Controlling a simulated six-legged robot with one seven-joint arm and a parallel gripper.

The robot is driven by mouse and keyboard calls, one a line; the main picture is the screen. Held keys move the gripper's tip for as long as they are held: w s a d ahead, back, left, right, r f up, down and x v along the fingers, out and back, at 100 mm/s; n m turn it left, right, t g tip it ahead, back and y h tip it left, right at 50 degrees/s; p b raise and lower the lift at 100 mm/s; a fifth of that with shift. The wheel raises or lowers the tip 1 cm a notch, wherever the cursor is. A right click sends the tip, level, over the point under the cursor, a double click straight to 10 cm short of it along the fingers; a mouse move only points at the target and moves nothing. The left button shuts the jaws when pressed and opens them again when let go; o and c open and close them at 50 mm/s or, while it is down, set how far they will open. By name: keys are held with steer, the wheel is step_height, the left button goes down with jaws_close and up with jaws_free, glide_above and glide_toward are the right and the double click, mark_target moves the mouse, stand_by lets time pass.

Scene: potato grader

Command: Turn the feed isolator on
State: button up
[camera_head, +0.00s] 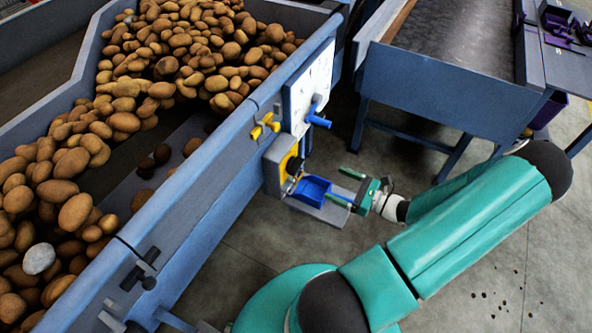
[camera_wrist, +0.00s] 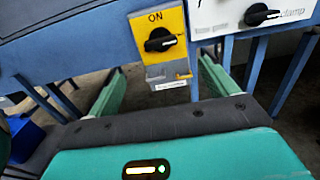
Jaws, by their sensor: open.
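The feed isolator (camera_wrist: 158,38) is a yellow plate with a black rotary knob on the side of the blue machine frame. The word ON stands above the knob. The knob's handle lies roughly sideways, not up towards ON. In the head view the isolator's yellow face (camera_head: 291,161) shows edge-on on a grey box. My gripper (camera_head: 343,186) is open and empty, a short way out from the isolator. In the wrist view my gripper's green fingers (camera_wrist: 160,70) stand apart, either side of and below the knob, not touching it.
A white panel (camera_wrist: 255,12) with another black knob, labelled clamp, is to the right. Potatoes (camera_head: 120,122) fill the hopper at left. A conveyor (camera_head: 450,80) stands behind; open floor lies below it.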

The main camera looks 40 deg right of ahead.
mark_target(300, 167)
steer(key=x, duration=1.3)
steer(key=shift+w, duration=0.2)
steer(key=c, duration=1)
steer(key=shift+n, duration=0.3)
steer(key=shift+a+f+n, duration=0.1)
steer(key=shift+n, duration=8.5)
